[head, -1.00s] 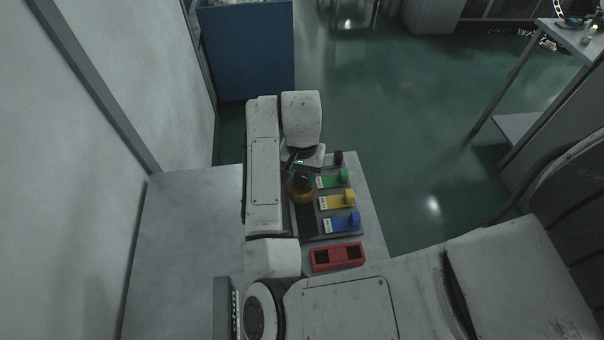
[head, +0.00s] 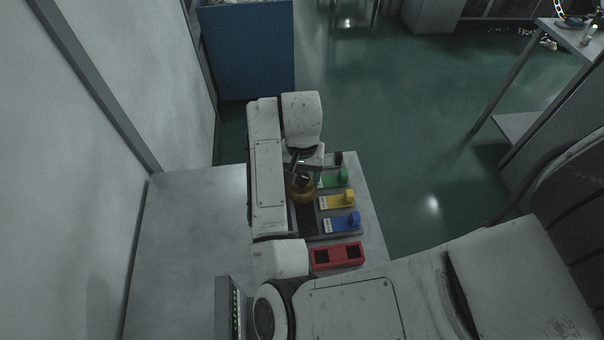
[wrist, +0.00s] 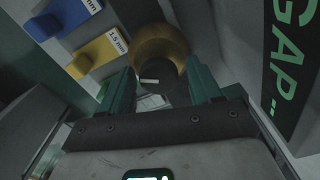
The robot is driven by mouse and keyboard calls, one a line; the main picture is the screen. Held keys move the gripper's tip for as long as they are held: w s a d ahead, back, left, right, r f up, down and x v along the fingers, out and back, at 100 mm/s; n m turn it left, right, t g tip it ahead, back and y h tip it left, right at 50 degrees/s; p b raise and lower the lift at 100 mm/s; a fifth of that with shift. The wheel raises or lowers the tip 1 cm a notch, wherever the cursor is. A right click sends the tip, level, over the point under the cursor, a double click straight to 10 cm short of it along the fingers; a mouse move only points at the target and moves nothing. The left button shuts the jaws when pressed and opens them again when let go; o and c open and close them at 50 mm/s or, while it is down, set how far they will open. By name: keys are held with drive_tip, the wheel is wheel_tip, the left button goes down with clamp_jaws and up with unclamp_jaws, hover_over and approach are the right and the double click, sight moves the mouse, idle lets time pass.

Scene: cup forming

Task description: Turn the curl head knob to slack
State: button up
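The curl head is a round brass-coloured body (head: 302,194) on the bench, with a dark knob (head: 304,178) on top. The brass body also shows in the wrist view (wrist: 158,43), with the dark knob (wrist: 172,88) in front of it. A short pale mark shows on the knob. My gripper (wrist: 163,88) has its two green fingers on either side of the knob, set apart. I cannot tell whether they touch it. In the head view, my gripper (head: 306,166) is small, partly hidden by my arm, and close above the curl head.
Green (head: 334,178), yellow (head: 338,200) and blue (head: 342,222) tabbed blocks stand close to the right of the head. A red holder (head: 337,256) with dark openings lies nearer. A black panel lettered "GAP" (wrist: 290,60) is right in the wrist view. The bench's left part is clear.

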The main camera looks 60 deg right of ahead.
sight(302, 175)
wheel_tip(302, 175, up, 11)
drive_tip(key=shift+f+p, duration=0.1)
drive_tip(key=shift+p, duration=0.5)
idle(0.7)
